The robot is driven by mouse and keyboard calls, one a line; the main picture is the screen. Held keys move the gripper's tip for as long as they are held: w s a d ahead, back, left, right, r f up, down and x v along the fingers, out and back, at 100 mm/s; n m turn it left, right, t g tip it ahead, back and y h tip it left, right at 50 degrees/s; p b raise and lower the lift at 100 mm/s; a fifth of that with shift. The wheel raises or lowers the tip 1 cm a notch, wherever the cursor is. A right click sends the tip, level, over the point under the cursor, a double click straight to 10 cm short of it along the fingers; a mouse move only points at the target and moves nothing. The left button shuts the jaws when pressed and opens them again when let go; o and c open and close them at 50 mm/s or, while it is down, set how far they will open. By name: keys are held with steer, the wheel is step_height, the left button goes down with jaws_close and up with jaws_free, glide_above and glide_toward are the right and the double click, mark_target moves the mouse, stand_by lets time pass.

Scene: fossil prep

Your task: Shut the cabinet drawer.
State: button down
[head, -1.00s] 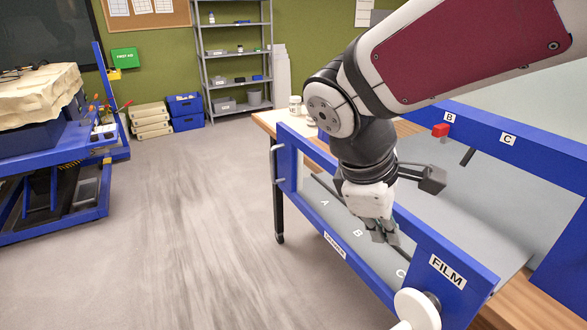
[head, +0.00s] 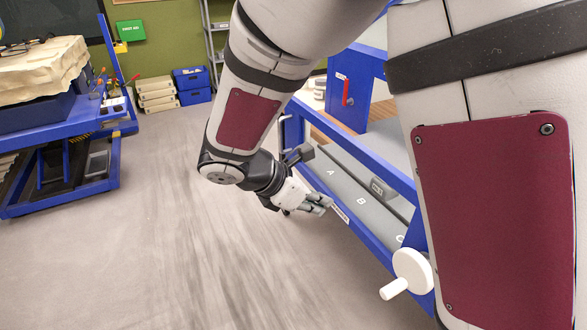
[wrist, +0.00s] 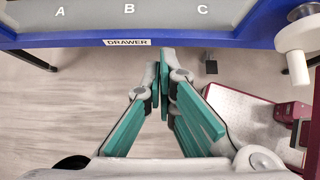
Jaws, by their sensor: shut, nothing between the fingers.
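The drawer (head: 368,238) is a blue-walled tray with a grey floor marked A, B and C, and it stands open. Its blue front with the "DRAWER" label also shows across the top of the wrist view (wrist: 60,40). My gripper (head: 325,204) is shut and empty, outside the drawer by its front face near the label. In the wrist view the teal-padded fingers (wrist: 165,62) point at the front, just below the label; I cannot tell whether they touch it. A small grey object (head: 382,189) lies in the drawer near B.
A white crank wheel (head: 412,270) sticks out at the drawer's near end and shows at the right of the wrist view (wrist: 297,38). A blue panel with a red handle (head: 348,92) stands behind. A blue lift cart (head: 70,170) stands left. The floor between is clear.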

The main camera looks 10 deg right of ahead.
steer(key=d+f, duration=0.1)
steer(key=d, duration=0.1)
steer(key=w+d+f, duration=0.1)
steer(key=d, duration=0.1)
steer(key=w+d+f, duration=0.1)
steer(key=d, duration=0.2)
steer(key=shift+w+d+f+p, duration=0.1)
steer(key=shift+f+p, duration=0.15)
steer(key=shift+p, duration=0.1)
steer(key=shift+d, duration=0.1)
steer(key=w+d, duration=0.3)
steer(key=d, duration=0.7)
steer(key=w+d+b, duration=0.1)
steer(key=w+d, duration=0.2)
steer(key=d, duration=0.8)
steer(key=w+d, duration=0.4)
steer(key=d, duration=0.6)
steer(key=shift+w+d+b, duration=0.1)
steer(key=shift+d+b, duration=0.05)
steer(key=shift+b, duration=0.25)
steer(key=shift+w+d+r, duration=0.1)
steer(key=shift+d, duration=0.2)
